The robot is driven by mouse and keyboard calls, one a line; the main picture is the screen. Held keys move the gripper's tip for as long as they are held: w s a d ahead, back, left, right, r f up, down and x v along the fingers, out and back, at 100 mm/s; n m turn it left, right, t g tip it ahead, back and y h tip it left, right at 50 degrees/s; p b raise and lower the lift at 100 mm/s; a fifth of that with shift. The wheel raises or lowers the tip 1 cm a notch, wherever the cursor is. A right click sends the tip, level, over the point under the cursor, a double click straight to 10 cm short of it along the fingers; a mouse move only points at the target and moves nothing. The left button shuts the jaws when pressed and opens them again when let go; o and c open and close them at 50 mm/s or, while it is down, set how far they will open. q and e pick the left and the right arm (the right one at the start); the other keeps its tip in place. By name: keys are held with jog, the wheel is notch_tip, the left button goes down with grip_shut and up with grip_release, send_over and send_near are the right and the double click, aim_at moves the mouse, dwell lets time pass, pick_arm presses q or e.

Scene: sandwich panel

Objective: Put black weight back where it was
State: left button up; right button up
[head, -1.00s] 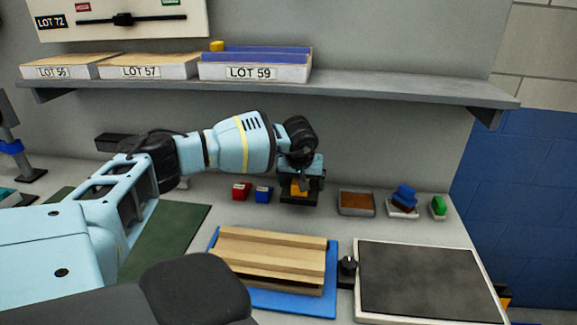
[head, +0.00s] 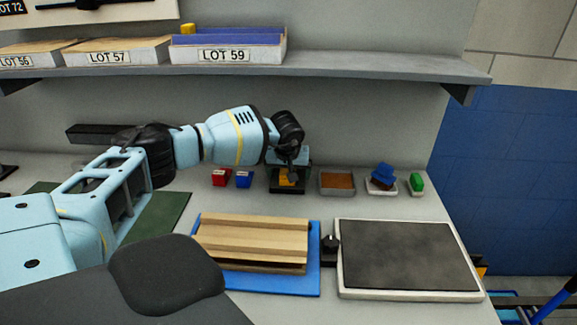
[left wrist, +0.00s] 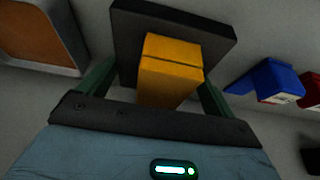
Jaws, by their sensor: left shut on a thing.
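The black weight (head: 287,190) is a dark flat block with a yellow grip (head: 290,178) on top. It is in the head view at the back of the table, between the blue block and the brown-filled tray. My left gripper (head: 289,173) is shut on the yellow grip, pointing down. In the left wrist view, the yellow grip (left wrist: 169,72) is between the fingers and the dark block (left wrist: 213,28) extends beyond it. I cannot tell whether its base touches the table. My right gripper is not in view.
Red (head: 221,178) and blue (head: 244,180) blocks stand left of the weight. A brown-filled tray (head: 337,194), a tray of blue pieces (head: 382,191) and a green block (head: 417,184) are right. Wooden boards (head: 255,240) and a dark slab (head: 410,255) are in front.

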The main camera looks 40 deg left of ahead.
pick_arm(q)
jog(key=shift+w+r, duration=0.1)
jog(key=shift+r, duration=0.05)
jog(key=o, duration=1.8)
jog(key=shift+c, duration=0.2)
jog(key=v, duration=1.2)
jog(key=shift+d+p, duration=0.1)
jog(key=shift+p, duration=0.25)
